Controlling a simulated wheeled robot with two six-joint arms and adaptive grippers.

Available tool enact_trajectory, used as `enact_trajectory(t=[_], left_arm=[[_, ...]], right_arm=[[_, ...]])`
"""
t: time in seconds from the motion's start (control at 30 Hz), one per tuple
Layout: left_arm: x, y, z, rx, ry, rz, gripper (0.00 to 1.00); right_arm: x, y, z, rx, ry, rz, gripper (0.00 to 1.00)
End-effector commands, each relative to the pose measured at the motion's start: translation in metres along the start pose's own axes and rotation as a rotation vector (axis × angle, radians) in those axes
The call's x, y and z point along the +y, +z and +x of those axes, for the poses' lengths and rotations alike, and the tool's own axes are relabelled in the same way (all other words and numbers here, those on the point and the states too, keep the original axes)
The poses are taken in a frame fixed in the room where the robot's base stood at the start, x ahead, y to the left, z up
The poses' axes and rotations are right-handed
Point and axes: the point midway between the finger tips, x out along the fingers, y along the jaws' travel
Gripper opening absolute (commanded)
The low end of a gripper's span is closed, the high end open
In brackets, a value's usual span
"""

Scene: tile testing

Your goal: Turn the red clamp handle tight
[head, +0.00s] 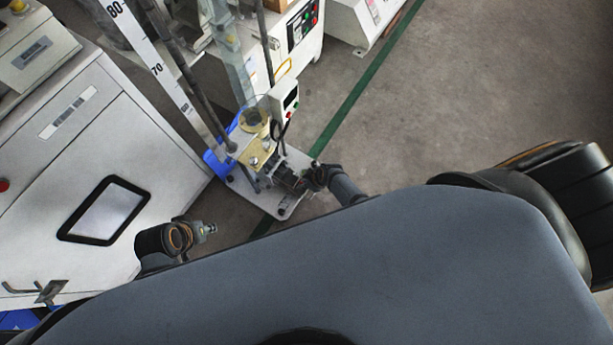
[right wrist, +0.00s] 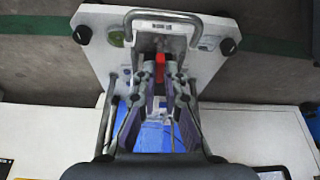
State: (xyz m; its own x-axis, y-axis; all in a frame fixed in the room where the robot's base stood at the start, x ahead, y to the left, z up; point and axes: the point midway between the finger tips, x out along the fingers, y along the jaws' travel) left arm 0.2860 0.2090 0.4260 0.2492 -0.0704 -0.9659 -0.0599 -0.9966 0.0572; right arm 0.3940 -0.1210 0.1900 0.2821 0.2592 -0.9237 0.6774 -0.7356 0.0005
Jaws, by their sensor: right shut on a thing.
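The red clamp handle (right wrist: 160,68) shows in the right wrist view as a small red piece between the fingertips of my right gripper (right wrist: 160,77). The fingers are shut on it, and they hide part of it. In the head view my right gripper (head: 298,184) is at the front right of the testing machine's white base plate (head: 291,206). The red handle cannot be made out there. My left arm's end (head: 200,231) is at lower left, apart from the machine. Its fingers are too hidden to tell whether they are open or shut.
A tall white scale (head: 157,68) and a control box (head: 285,100) rise from the machine. A metal bar handle (right wrist: 163,16) arches over the plate near the right gripper. A white cabinet (head: 150,150) stands at left. Open grey floor (head: 480,80) lies at right.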

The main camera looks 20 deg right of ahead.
Motion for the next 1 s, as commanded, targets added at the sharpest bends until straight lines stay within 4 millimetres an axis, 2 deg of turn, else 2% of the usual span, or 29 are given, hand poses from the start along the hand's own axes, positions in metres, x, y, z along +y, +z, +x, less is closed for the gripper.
enact_trajectory(t=[0.3, 0.77, 0.8, 0.93, 1.0], left_arm=[[-0.0020, -0.0007, -0.0068, -0.025, -0.009, 0.001, 0.28], [-0.0024, -0.0010, -0.0071, -0.027, -0.011, 0.002, 0.28], [-0.0024, -0.0010, -0.0072, -0.027, -0.011, 0.002, 0.28], [-0.0023, -0.0010, -0.0072, -0.028, -0.010, 0.002, 0.28], [-0.0023, -0.0010, -0.0072, -0.028, -0.010, 0.002, 0.28]], right_arm=[[-0.0006, -0.0004, -0.0003, 0.000, 0.033, 0.080, 0.00], [-0.0005, 0.0000, 0.0002, 0.000, 0.038, 0.091, 0.00], [-0.0005, 0.0000, 0.0002, 0.000, 0.038, 0.091, 0.13], [-0.0006, -0.0001, 0.0001, 0.000, 0.037, 0.090, 0.31], [-0.0007, 0.0000, 0.0001, 0.000, 0.037, 0.090, 0.32]])
